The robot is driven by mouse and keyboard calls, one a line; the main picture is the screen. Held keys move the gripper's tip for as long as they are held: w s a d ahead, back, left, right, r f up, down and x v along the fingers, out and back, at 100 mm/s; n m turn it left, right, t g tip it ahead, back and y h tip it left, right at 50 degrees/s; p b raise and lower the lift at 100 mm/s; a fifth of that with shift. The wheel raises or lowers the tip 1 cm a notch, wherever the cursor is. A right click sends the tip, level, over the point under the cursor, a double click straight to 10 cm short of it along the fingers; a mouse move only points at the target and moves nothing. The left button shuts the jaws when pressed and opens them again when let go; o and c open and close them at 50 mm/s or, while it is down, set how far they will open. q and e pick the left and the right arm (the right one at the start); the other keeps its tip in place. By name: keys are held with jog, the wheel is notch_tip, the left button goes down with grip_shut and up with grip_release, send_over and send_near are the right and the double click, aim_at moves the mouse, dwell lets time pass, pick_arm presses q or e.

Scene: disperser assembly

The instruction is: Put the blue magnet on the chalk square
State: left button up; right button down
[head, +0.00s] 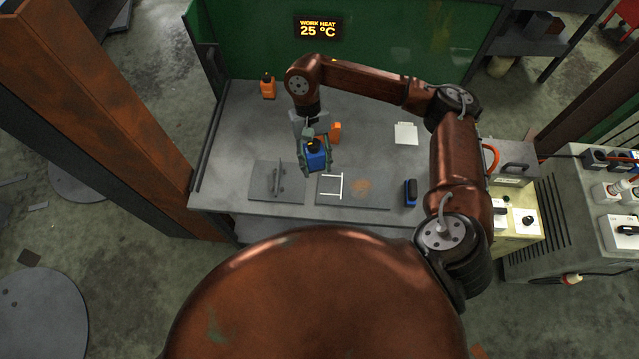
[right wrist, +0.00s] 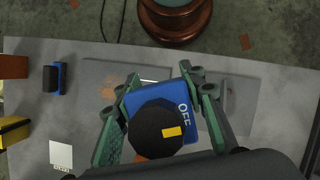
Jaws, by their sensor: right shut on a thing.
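The blue magnet (head: 316,160) is a blue block with a black knob. My right gripper (head: 317,152) is shut on it and holds it over the table, behind the plates. In the right wrist view the magnet (right wrist: 185,97) shows an "OFF" label, with green fingers of the gripper (right wrist: 162,112) on both sides. White chalk lines of the chalk square (head: 331,175) lie on the right flat plate, in front of the magnet. In the right wrist view the magnet and fingers hide most of these lines. My left gripper is in neither view.
An orange magnet (head: 267,87) stands at the back left, and another orange object (head: 334,131) is behind the held magnet. The left plate (head: 262,192) bears an upright metal piece. A blue-and-black block (head: 410,192) and a white sheet (head: 405,134) lie to the right.

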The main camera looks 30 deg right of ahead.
jog(key=a+f+m+t+y+b, duration=0.1)
jog(key=a+f+m+t+y, duration=0.2)
jog(key=m, duration=0.8)
jog(key=a+f+m+t+b, duration=0.1)
jog(key=a+f+m+t, duration=0.4)
jog(key=m, duration=0.6)
jog(key=shift+g, duration=0.5)
jog(key=w+d+f, duration=0.1)
jog(key=d+f, duration=0.1)
jog(key=d, duration=0.2)
jog(key=w+d+f+p, duration=0.1)
jog(key=d+f, duration=0.1)
jog(key=d, duration=0.2)
jog(key=d+f, duration=0.3)
jog(key=shift+w+d, duration=0.4)
jog(key=shift+w+d+f, duration=0.1)
jog(key=shift+d+f, duration=0.2)
jog(key=shift+f, duration=0.05)
jog(key=f, duration=0.3)
jog(key=shift+d+p, duration=0.2)
jog(key=shift+p, duration=0.2)
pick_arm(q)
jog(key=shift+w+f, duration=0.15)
pick_arm(e)
jog(key=shift+w+f, duration=0.1)
jog(key=shift+f, duration=0.2)
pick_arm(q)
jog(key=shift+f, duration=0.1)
pick_arm(e)
jog(key=shift+f, duration=0.1)
